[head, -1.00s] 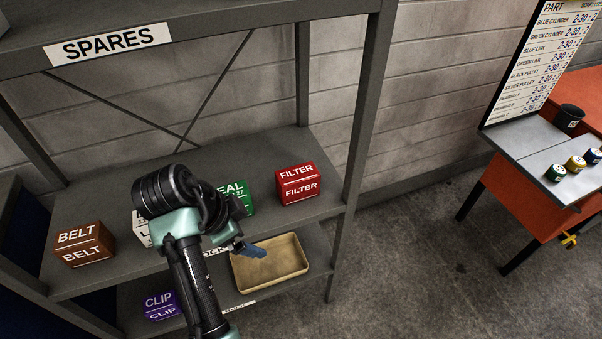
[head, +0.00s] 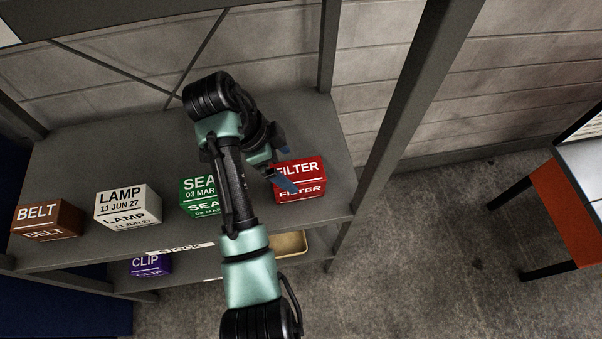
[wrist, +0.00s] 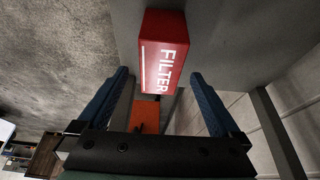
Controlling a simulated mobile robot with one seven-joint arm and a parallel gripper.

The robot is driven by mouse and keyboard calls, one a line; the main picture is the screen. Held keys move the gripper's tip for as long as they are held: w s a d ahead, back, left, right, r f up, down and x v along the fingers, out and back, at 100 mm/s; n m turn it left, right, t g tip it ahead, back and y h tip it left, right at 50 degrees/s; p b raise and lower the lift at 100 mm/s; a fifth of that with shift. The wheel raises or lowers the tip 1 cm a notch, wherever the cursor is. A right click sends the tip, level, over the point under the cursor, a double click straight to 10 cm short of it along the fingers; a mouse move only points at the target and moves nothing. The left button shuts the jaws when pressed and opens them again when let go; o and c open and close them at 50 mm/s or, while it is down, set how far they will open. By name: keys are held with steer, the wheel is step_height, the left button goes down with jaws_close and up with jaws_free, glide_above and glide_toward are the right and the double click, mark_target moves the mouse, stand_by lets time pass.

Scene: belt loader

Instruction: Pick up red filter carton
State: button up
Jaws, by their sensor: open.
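The red filter carton (head: 300,180) sits at the right end of the upper shelf, with white FILTER lettering on its top and front. My gripper (head: 280,178) is at the carton's left side in the head view, its blue fingers overlapping the carton's left edge. In the wrist view the carton (wrist: 163,52) lies ahead, beyond the fingertips and roughly centred between them. My gripper (wrist: 160,82) is open there, with nothing between its fingers. I cannot tell from these frames whether a finger touches the carton.
On the same shelf (head: 80,160) stand a green seal carton (head: 198,196), partly behind my arm, a white lamp carton (head: 128,206) and a brown belt carton (head: 46,220). Below are a purple clip carton (head: 151,264) and a tan tray (head: 291,244). A shelf post (head: 400,130) rises right of the filter carton.

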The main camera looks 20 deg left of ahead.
mark_target(303, 181)
steer(key=x, duration=0.9)
steer(key=shift+f, duration=0.3)
steer(key=shift+f, duration=0.25)
steer(key=shift+w+r, duration=0.1)
jaws_close()
